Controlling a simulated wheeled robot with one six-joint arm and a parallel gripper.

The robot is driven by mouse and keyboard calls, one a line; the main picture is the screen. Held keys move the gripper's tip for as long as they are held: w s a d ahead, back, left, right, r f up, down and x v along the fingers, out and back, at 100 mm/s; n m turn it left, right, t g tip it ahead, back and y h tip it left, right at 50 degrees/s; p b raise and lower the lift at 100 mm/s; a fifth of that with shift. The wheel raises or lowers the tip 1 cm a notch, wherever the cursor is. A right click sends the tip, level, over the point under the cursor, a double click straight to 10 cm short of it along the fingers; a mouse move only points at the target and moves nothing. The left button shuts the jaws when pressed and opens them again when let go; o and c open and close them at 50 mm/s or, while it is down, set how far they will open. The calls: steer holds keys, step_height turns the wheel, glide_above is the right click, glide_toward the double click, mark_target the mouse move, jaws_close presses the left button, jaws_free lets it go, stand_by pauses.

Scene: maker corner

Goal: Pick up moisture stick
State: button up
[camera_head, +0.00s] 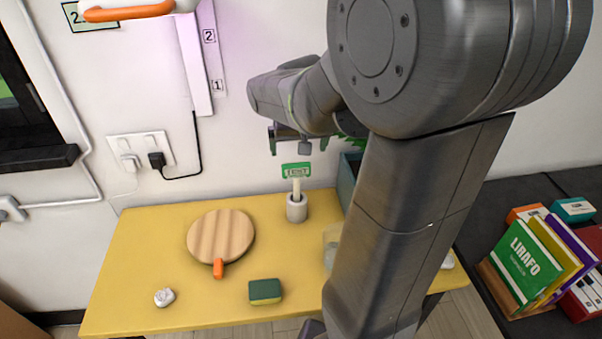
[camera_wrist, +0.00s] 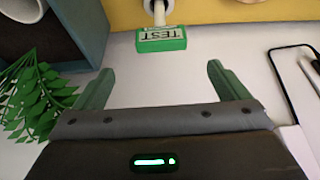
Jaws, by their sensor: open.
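The moisture stick (camera_head: 296,172) has a green head marked TEST and a pale stem. It stands upright in a small grey holder (camera_head: 296,208) at the back of the yellow table. My gripper (camera_head: 297,148) is open and empty, close above the stick's head in the head view. In the wrist view, the moisture stick's green head (camera_wrist: 161,40) shows centred beyond the open green fingers of my gripper (camera_wrist: 161,70), apart from them. The holder (camera_wrist: 157,5) is cut off by the top edge there. My arm hides part of the table's right side.
The yellow table (camera_head: 140,250) also bears a round wooden board (camera_head: 220,235), a green-yellow sponge (camera_head: 265,291) and a crumpled white piece (camera_head: 164,297). A blue-grey box (camera_head: 347,180) stands right of the holder, partly hidden. A leafy plant (camera_wrist: 35,88) is near my gripper's left finger.

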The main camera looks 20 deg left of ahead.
mark_target(296, 171)
steer(key=x, duration=0.6)
steer(key=shift+f, duration=0.15)
steer(key=shift+s+p+x, duration=0.2)
steer(key=shift+p+x, duration=0.05)
steer(key=shift+x, duration=1.1)
steer(key=shift+s+p+x, duration=0.2)
steer(key=shift+s+x, duration=0.05)
steer(key=shift+x, duration=1.1)
steer(key=shift+f, duration=0.1)
steer(key=shift+c, duration=0.4)
steer(key=c, duration=1)
